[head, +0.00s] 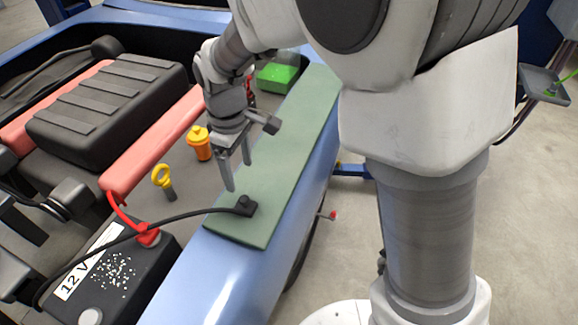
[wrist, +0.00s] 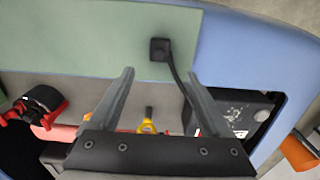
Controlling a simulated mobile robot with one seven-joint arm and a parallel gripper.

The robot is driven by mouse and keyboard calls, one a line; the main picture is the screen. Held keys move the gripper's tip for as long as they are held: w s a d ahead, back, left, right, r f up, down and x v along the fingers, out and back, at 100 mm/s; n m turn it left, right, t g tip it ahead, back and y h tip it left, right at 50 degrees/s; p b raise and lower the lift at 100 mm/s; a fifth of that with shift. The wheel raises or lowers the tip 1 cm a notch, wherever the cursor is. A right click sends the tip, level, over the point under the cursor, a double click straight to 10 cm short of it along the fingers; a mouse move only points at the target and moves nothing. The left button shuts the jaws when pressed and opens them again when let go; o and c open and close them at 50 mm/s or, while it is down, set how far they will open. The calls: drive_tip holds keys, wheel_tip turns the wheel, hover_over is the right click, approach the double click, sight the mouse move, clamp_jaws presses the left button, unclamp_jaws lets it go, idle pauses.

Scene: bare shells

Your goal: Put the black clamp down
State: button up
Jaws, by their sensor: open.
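The black clamp (head: 245,205) lies on the near end of the green mat (head: 262,190), with its black cable running left across the battery. In the wrist view the clamp (wrist: 160,48) sits on the mat (wrist: 90,35), ahead of the fingertips and between their lines. My gripper (head: 238,172) is open and empty, its two fingers pointing down just behind and left of the clamp, apart from it. The open fingers also show in the wrist view (wrist: 160,75).
A 12 V battery (head: 110,270) with a red clamp (head: 147,236) on it stands at the lower left. A yellow-ringed dipstick (head: 163,178), an orange-capped bottle (head: 200,143) and a green box (head: 277,76) stand near the mat. The mat's middle is clear.

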drive_tip(key=s+d+r+m+t+y, duration=0.1)
drive_tip(key=d+r+m, duration=0.2)
drive_tip(key=d+r, duration=0.25)
drive_tip(key=s+d+r+m+t, duration=0.1)
drive_tip(key=s+d+r+m, duration=0.1)
drive_tip(key=d+r, duration=0.3)
drive_tip(key=s+d+r+m+t+h, duration=0.1)
drive_tip(key=s+d+r+m+t, duration=0.2)
drive_tip(key=s+d+m, duration=0.5)
drive_tip(key=s+d, duration=0.2)
drive_tip(key=d, duration=0.3)
drive_tip(key=shift+s+r+m+t, duration=0.3)
drive_tip(key=shift+s, duration=0.1)
drive_tip(key=c, duration=0.5)
drive_tip(key=shift+a, duration=0.15)
